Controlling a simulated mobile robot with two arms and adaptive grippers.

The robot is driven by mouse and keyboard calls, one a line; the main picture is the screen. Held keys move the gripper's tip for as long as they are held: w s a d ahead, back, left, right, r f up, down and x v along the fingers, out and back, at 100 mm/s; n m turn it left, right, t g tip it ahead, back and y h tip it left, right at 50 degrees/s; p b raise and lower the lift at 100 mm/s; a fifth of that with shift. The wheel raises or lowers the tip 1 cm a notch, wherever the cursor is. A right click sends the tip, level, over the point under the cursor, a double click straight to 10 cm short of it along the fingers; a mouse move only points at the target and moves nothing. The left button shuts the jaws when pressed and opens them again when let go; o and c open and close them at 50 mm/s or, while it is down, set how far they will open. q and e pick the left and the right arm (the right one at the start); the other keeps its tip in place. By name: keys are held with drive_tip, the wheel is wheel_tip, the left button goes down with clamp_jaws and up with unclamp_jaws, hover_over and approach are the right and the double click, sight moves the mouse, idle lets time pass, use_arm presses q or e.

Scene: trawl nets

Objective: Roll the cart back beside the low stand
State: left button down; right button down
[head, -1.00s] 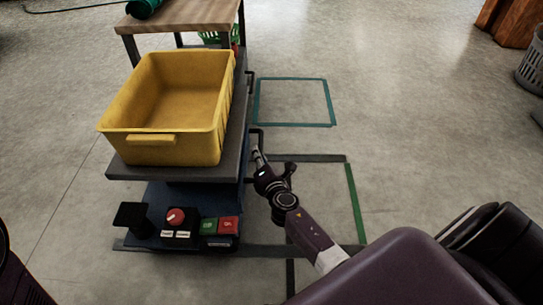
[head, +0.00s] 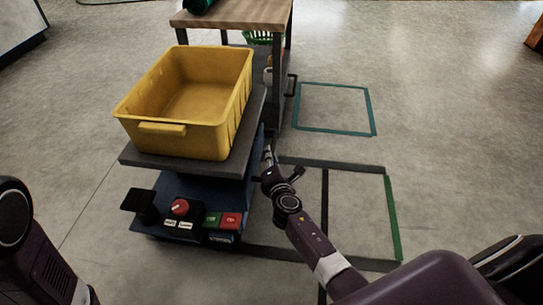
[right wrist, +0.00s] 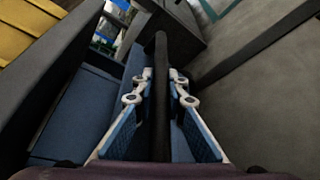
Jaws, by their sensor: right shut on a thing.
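The cart has a dark grey top (head: 150,158) and a blue lower deck (head: 178,186). A yellow bin (head: 190,100), which looks empty, sits on its top. My right gripper (head: 268,157) is at the cart's right side. In the right wrist view, its fingers (right wrist: 160,92) are shut on an upright dark bar (right wrist: 161,60) beside the blue body; I take this bar as the cart's handle. A wooden-topped stand (head: 245,14), perhaps the low stand, is just behind the cart, partly hidden by it. My left arm shows at lower left; its gripper is out of frame.
A red knob (head: 180,207), a green button and a red button (head: 231,220) are on the lower deck. A teal taped square (head: 370,113) and a grey taped area with a green edge (head: 393,220) mark open floor to the right. A green basket is partly hidden under the wooden top.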

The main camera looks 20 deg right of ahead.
drive_tip(key=shift+a+r, duration=0.2)
drive_tip(key=c, duration=2)
unclamp_jaws()
drive_tip(key=shift+o, duration=0.3)
drive_tip(key=shift+d, duration=0.1)
drive_tip(key=shift+r, duration=1.25)
wheel_tip(320, 180, up, 8)
drive_tip(key=shift+f, duration=0.15)
drive_tip(key=shift+f, duration=0.2)
